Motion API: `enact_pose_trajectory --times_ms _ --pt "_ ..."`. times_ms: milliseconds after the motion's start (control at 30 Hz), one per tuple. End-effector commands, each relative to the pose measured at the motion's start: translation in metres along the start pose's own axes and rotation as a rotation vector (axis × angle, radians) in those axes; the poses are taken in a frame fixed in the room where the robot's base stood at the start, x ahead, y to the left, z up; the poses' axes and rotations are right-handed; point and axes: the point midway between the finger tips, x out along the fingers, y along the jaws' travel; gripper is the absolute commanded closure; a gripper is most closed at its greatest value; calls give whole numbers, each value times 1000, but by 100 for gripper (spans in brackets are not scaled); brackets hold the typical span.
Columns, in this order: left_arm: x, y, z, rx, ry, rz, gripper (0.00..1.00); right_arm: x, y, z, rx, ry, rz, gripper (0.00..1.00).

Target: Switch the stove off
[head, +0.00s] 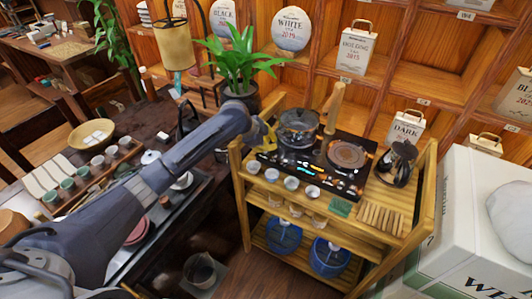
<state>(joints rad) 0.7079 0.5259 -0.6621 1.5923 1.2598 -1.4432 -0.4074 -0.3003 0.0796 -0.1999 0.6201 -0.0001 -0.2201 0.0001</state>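The black stove (313,172) sits on the top shelf of a wooden cart. A glass pot with a lid (298,130) stands on its left side, and a round brown plate-like part (346,155) shows on its right side. Small coloured marks show along the stove's front strip; I cannot tell which is the switch or whether the stove is on. My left gripper (268,136) is at the cart's back left corner, just left of the pot and stove. Its fingers are small and partly hidden, so its opening is unclear. My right gripper is not in view.
The wooden cart (395,248) also holds several small cups, a dark kettle (398,163) and a slatted wooden rack (381,217). A potted plant (240,65) stands behind my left arm. A large white box (478,215) is close on the right.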

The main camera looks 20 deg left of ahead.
Motion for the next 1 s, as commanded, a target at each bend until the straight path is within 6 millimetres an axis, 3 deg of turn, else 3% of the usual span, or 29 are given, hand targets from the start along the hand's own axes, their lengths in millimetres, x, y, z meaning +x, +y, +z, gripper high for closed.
enact_pose_trajectory --times_ms 1000 --pt "7 4 4 0 0 0 100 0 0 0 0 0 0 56"
